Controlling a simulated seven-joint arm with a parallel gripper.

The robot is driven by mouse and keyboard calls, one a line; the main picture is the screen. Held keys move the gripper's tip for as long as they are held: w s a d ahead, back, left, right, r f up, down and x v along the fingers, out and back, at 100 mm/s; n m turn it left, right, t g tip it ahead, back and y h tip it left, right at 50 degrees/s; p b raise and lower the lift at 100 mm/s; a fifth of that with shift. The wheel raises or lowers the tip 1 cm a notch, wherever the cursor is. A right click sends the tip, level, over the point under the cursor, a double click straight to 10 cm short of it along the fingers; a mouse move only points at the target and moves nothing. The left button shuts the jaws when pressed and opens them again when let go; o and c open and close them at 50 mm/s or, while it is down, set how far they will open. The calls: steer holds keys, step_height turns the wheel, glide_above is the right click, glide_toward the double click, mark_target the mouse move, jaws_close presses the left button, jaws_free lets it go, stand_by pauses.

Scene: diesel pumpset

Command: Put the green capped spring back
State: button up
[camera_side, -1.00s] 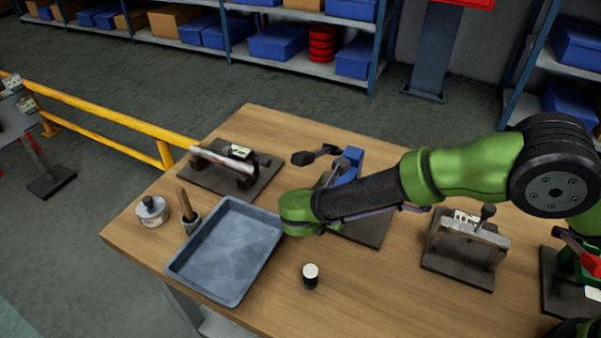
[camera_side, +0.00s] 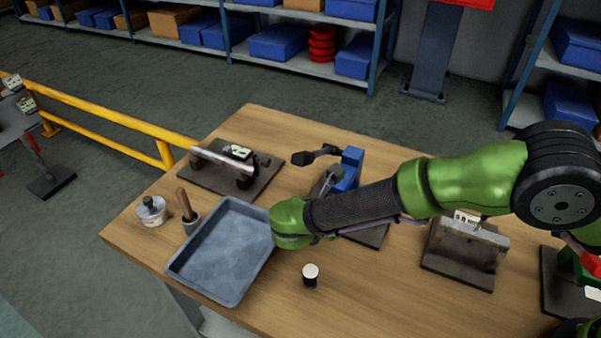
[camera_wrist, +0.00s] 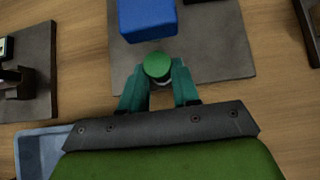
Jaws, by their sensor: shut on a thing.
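In the wrist view, my gripper (camera_wrist: 159,92) is shut on the green capped spring (camera_wrist: 156,65). Its round green cap faces the camera between the two teal fingers, with a pale band just below it. The spring's lower part is hidden. It is over or near the front edge of a dark plate (camera_wrist: 212,60) that carries a blue block (camera_wrist: 147,18). I cannot tell its height above the plate. In the side view, the arm's green wrist covers the fingers and the spring; the blue block (camera_side: 348,168) stands behind the arm.
A grey tray (camera_side: 190,275) lies left of my wrist. A small black cylinder with a white top (camera_side: 310,275) stands in front. Fixtures stand at back left (camera_side: 228,168) and right (camera_side: 465,250).

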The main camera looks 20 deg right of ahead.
steer(key=shift+s+a, duration=1.6)
steer(key=shift+r, duration=2.5)
steer(key=shift+d, duration=0.1)
